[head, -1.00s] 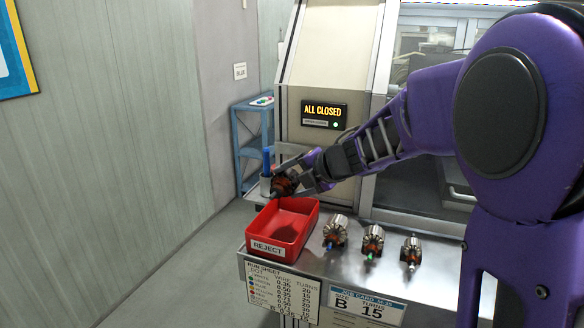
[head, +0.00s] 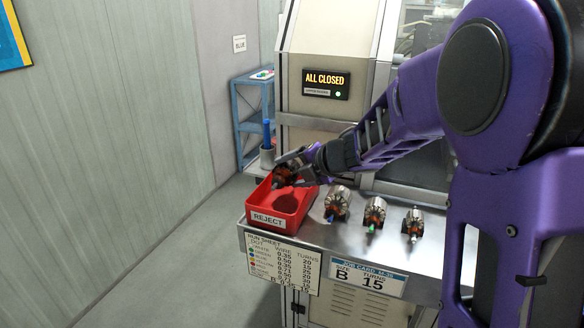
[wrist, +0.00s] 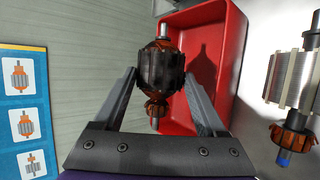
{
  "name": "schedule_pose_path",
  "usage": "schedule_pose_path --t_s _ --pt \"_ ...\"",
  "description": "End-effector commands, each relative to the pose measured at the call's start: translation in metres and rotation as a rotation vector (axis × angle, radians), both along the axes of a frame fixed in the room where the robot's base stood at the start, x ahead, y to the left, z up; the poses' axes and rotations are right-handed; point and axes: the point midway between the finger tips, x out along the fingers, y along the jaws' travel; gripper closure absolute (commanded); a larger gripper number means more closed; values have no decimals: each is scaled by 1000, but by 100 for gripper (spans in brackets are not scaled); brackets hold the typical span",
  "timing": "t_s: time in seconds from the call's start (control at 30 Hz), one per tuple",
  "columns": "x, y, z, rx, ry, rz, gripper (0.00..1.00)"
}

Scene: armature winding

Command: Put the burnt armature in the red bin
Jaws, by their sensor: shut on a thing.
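The burnt armature (wrist: 162,70) is dark and blackened, with orange-brown windings and a steel shaft. My gripper (wrist: 160,85) is shut on it, a finger on each side, in the wrist view. In the head view my gripper (head: 287,167) holds the burnt armature (head: 281,175) over the back left part of the red bin (head: 293,219). The bin is labelled REJECT and looks empty inside, with a dark shadow on its floor. In the wrist view the red bin (wrist: 233,70) lies below and to the right of the armature.
A grey cup with a blue item (head: 267,135) stands behind the bin.

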Motion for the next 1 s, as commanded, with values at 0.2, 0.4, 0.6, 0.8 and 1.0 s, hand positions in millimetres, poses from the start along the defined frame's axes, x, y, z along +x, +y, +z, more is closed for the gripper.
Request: schedule_pose_path --t_s 0.2,0.4,0.6,0.8,1.0 --pt "0 0 -3 2 -2 0 100" --pt "0 0 -3 2 -2 0 100" --pt "0 0 -3 2 -2 0 0" --pt "0 0 -6 -1 2 0 0" --pt "0 1 -2 0 1 -1 0"
